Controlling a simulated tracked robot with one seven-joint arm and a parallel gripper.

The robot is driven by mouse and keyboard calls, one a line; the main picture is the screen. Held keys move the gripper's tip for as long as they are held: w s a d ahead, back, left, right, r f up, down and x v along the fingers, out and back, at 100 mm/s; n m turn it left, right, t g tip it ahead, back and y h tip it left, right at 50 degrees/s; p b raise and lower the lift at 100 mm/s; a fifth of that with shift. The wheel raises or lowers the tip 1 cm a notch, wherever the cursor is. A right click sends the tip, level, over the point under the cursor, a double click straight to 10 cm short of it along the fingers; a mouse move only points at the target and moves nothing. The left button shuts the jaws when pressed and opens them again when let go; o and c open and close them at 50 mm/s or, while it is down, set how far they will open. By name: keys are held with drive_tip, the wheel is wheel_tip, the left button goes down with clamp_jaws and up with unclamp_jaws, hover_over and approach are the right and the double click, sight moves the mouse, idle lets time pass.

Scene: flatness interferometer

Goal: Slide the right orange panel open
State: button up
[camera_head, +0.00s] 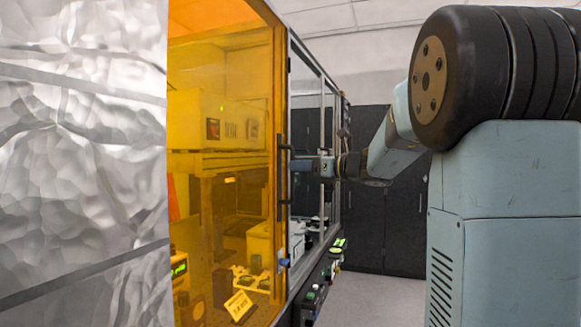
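A dark upright handle (283,180) stands at the panel's right edge. My gripper (296,163) reaches in from the right, level with the handle and right beside it. The fingertips are small and partly hidden by the handle and edge, so I cannot tell whether they are around it, touching it, open or shut.
Behind the orange panel are instruments and a yellow tent sign (238,305). The enclosure's side frame (322,140) runs back to the right, with a control strip (318,290) of buttons below. A crinkled silvery surface (80,160) fills the left. Dark cabinets (390,225) stand behind; grey floor lies clear before them.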

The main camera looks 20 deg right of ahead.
drive_tip(key=shift+x, duration=1.75)
clamp_jaws()
